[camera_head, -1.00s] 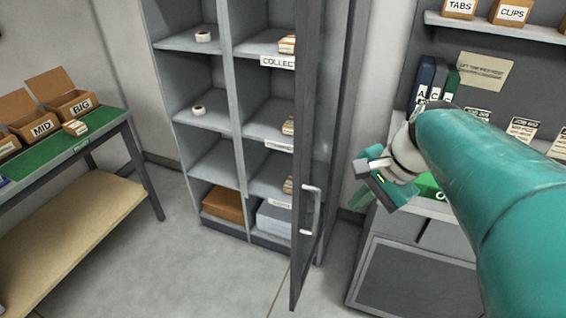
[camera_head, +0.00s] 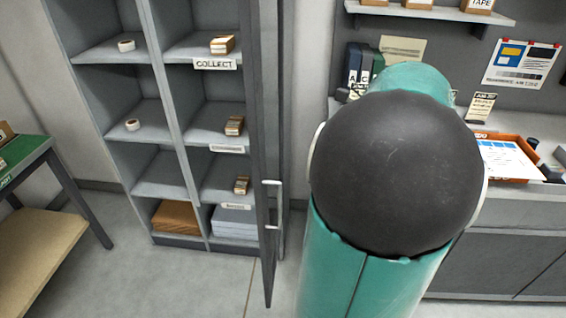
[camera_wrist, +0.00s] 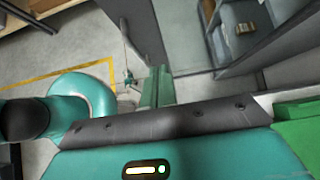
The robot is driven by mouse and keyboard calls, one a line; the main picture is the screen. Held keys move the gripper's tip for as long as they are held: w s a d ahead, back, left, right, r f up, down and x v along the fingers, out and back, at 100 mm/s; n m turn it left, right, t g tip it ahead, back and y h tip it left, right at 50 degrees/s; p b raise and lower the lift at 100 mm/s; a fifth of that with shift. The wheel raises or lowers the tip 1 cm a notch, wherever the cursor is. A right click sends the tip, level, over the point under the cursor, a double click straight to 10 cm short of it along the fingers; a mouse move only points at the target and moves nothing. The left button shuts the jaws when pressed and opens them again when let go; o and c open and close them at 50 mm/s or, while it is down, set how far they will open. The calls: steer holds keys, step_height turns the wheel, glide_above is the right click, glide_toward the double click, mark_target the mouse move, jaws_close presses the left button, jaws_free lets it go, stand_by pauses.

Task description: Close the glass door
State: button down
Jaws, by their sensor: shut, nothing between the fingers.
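The glass door (camera_head: 260,150) of the grey cabinet stands open, swung out toward me. In the head view it is nearly edge-on, with a pale upright handle (camera_head: 273,205) on its right side. In the wrist view its dark frame (camera_wrist: 146,30) and glass pane show beyond my fingers. My gripper (camera_wrist: 155,88) is shut and empty, with its green fingers close to the lower part of that frame in the picture. I cannot tell whether they touch. In the head view my own arm hides my gripper.
The cabinet (camera_head: 180,105) holds tape rolls, small boxes and a brown box on its shelves. A green-topped table (camera_head: 28,158) stands at left. At right a grey bench carries an orange tray (camera_head: 520,180) and binders. Open floor (camera_head: 215,275) lies in front of the cabinet.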

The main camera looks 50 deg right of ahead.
steer(key=w+a+r+x, duration=0.1)
steer(key=r+x, duration=0.1)
steer(key=x, duration=0.9)
steer(key=shift+w+a+f, duration=0.3)
steer(key=shift+w+f, duration=0.05)
steer(key=shift+w, duration=0.1)
